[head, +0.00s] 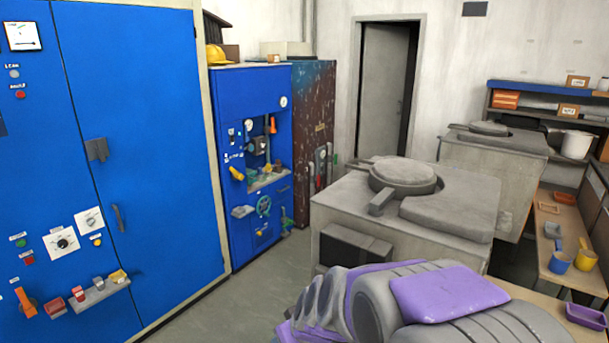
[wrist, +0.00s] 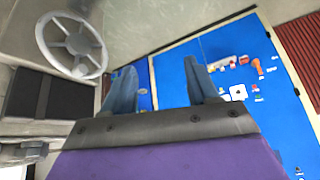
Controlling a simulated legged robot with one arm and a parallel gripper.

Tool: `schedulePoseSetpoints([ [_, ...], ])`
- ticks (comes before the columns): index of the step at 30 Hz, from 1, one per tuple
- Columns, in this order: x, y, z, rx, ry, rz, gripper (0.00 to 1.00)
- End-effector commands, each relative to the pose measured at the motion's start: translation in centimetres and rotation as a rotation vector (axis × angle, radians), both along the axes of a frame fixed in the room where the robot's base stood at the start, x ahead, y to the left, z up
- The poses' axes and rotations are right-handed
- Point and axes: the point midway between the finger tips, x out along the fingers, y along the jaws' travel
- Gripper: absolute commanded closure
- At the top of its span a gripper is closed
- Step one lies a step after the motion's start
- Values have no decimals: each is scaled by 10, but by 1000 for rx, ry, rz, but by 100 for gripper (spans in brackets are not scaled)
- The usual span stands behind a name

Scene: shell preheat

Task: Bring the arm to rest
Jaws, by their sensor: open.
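My gripper (wrist: 160,66) shows in the wrist view with its two grey-blue fingers spread apart. Nothing is between them, and they touch nothing that I can see. Beyond them are the blue cabinet front (wrist: 235,55) and the floor, seen at a tilt. In the head view my purple and grey arm (head: 450,292) lies low across the bottom right. My fingers cannot be made out there.
A large blue cabinet (head: 140,140) stands at left, with a blue panel machine (head: 222,150) behind it. A concrete block (head: 455,210) stands beyond my arm. A side table (head: 560,255) is at right. Grey floor (head: 265,280) is clear between. A handwheel (wrist: 74,42) shows in the wrist view.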

Motion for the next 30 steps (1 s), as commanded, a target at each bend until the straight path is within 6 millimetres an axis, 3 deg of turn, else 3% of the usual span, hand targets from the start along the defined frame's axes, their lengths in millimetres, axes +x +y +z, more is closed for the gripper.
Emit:
schedulePoseSetpoints([
  [11, -130, -72, 8, -38, 305, -158, 42],
  [21, -256, -140, 7, -156, 565, -402, 42],
  [25, -290, -158, 7, -197, 629, -482, 42],
  [30, -310, -168, 8, -224, 665, -533, 42],
])
